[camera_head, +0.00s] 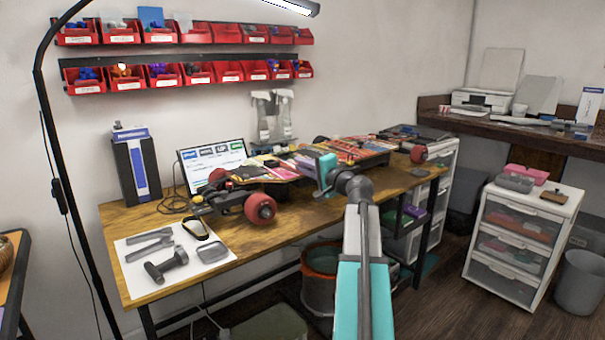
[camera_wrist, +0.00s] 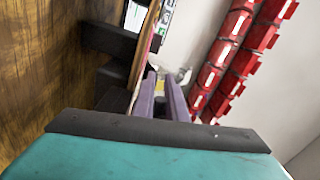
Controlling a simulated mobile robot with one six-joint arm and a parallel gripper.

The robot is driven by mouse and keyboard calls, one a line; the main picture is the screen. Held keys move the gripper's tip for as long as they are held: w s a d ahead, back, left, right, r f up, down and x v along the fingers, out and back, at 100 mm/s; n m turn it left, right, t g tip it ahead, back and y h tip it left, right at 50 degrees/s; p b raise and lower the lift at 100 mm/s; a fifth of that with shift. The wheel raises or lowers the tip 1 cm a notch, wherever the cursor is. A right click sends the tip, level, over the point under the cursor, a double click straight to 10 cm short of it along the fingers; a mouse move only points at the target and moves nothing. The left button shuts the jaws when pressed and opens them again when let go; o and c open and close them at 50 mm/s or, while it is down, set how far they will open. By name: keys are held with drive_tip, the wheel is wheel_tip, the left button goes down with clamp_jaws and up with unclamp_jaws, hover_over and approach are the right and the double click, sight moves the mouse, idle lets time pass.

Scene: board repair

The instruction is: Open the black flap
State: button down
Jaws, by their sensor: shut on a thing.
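A dark panel that looks like the black flap (camera_head: 374,161) shows at the board's near side, just right of my gripper. My gripper (camera_head: 323,172) is at the board's near edge, around its middle, with its jaws nearly together. In the wrist view my two purple-grey fingers (camera_wrist: 165,102) are close together beside dark parts (camera_wrist: 110,40) of the board. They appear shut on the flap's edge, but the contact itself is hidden.
A white mat (camera_head: 140,285) with grey tools lies at the bench's left end. A laptop (camera_head: 212,160) stands behind the board. Red bins (camera_head: 165,77) hang on the wall. A lamp pole (camera_head: 62,170) rises at the left. A white drawer unit (camera_head: 520,240) stands at the right.

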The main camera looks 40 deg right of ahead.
drive_tip(key=shift+w+a+f+n+b, duration=0.1)
drive_tip(key=shift+a+f+n+b, duration=0.15)
drive_tip(key=shift+n+b, duration=0.5)
drive_tip(key=shift+a+r, duration=0.1)
drive_tip(key=c, duration=2.1)
unclamp_jaws()
drive_tip(key=s+p, duration=0.2)
drive_tip(key=s, duration=1.1)
drive_tip(key=shift+s+a+p, duration=0.35)
drive_tip(key=shift+s+a, duration=0.05)
drive_tip(key=shift+a, duration=0.05)
